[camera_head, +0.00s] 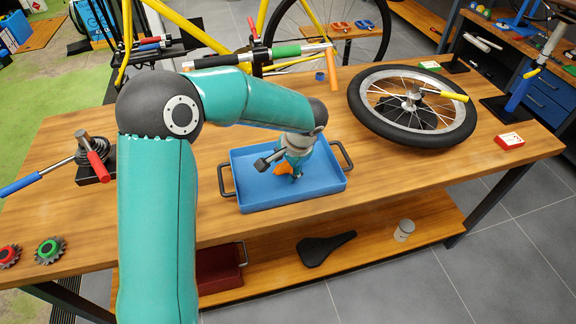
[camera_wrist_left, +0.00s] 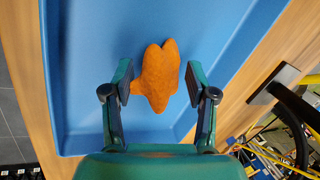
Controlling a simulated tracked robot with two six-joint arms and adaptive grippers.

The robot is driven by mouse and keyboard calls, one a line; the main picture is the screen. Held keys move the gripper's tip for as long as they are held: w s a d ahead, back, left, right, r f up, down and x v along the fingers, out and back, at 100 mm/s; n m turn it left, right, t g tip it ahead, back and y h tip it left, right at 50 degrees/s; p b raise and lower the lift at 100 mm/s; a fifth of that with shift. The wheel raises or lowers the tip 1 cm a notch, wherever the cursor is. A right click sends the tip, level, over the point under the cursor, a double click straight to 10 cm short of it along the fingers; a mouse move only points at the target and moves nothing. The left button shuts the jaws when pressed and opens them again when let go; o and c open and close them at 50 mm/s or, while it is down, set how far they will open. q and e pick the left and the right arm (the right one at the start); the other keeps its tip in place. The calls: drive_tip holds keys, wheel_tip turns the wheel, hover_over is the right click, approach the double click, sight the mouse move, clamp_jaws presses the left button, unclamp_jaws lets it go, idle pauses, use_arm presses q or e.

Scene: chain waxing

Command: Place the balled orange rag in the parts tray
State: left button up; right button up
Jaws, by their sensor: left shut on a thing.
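The balled orange rag (camera_head: 283,169) is low over the floor of the blue parts tray (camera_head: 325,181), partly hidden by my left gripper (camera_head: 289,171) in the head view. Blue tray floor (camera_wrist_left: 85,35) surrounds the rag in that view. Whether the rag touches the floor is hard to tell. My right gripper is not in view.
The tray has raised walls and black handles, one (camera_head: 342,156) at its right. A bicycle wheel (camera_head: 462,135) lies on the wooden bench to the right. A truing tool (camera_head: 96,160) stands at the left.

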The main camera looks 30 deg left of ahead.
use_arm(q)
drive_tip(key=o, duration=1.2)
drive_tip(key=shift+r, duration=0.1)
drive_tip(key=v, duration=1.2)
drive_tip(key=shift+s, duration=0.1)
